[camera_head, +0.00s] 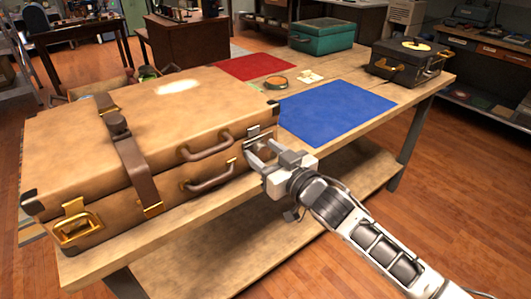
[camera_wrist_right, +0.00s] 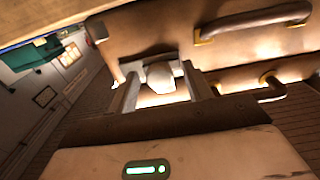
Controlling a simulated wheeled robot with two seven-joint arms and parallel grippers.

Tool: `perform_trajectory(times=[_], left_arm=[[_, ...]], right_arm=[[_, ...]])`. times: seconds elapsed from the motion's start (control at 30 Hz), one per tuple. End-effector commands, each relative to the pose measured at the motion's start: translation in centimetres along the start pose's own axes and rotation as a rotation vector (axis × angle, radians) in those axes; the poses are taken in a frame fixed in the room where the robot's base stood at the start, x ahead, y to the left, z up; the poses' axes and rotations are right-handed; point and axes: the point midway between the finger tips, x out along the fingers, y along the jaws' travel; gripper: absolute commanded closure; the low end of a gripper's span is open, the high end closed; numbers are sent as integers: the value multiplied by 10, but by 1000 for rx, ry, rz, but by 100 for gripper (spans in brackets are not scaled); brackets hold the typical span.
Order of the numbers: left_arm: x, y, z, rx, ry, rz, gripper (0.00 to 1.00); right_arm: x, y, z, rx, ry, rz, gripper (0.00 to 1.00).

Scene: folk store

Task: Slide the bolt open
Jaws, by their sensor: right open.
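A tan suitcase (camera_head: 75,130) lies on the wooden table, with its lid down. A metal bolt (camera_head: 253,132) is on its front near the right corner, partly hidden by my right gripper. In the right wrist view a pale rounded knob (camera_wrist_right: 161,76), apparently the bolt's, shows between the fingers. My right gripper (camera_head: 258,152) is open at the suitcase front, with a finger on either side of that knob. I cannot tell whether the fingers touch it. My left gripper is not in view.
Brown handles (camera_head: 207,146) and a strap (camera_head: 128,155) are on the suitcase. A blue mat (camera_head: 335,112), red mat (camera_head: 250,66), green box (camera_head: 322,35) and dark case (camera_head: 408,62) are on the table (camera_head: 365,72). The floor right of the table is clear.

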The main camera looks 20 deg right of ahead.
Motion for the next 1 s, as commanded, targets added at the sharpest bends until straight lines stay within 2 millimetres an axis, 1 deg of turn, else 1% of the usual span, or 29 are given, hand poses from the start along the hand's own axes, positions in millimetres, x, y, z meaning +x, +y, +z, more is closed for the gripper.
perform_trajectory(times=[0.07, 0.1, 0.17, 0.2, 0.23, 0.27, 0.37, 0.43, 0.63, 0.7, 0.9, 0.93, 1.0], left_arm=[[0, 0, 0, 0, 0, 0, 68], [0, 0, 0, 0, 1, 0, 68], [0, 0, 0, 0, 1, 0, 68], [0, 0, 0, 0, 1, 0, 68], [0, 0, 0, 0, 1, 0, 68], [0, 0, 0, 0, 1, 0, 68], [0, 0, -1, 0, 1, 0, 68], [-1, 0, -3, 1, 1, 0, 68], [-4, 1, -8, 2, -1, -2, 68], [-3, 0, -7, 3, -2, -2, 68], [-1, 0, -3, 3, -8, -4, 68], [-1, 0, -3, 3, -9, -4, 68], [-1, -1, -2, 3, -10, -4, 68]], right_arm=[[0, 0, 0, 0, 0, 0, 50], [0, 0, 0, 0, 0, 0, 61], [0, 0, 0, 0, 0, 0, 78], [0, 0, 0, 0, 0, 0, 89], [0, 0, 0, 0, 0, 0, 97], [0, 0, 0, 0, 0, 0, 100], [0, 1, 0, 0, 0, 0, 100], [0, 6, -1, -3, -1, 0, 100], [0, 35, -2, -4, -2, 1, 100], [0, 38, 0, -2, -1, 2, 100], [0, 39, 0, -2, -1, 4, 100], [0, 39, 0, -2, -1, 5, 67], [0, 39, 0, -2, -1, 4, 50]])
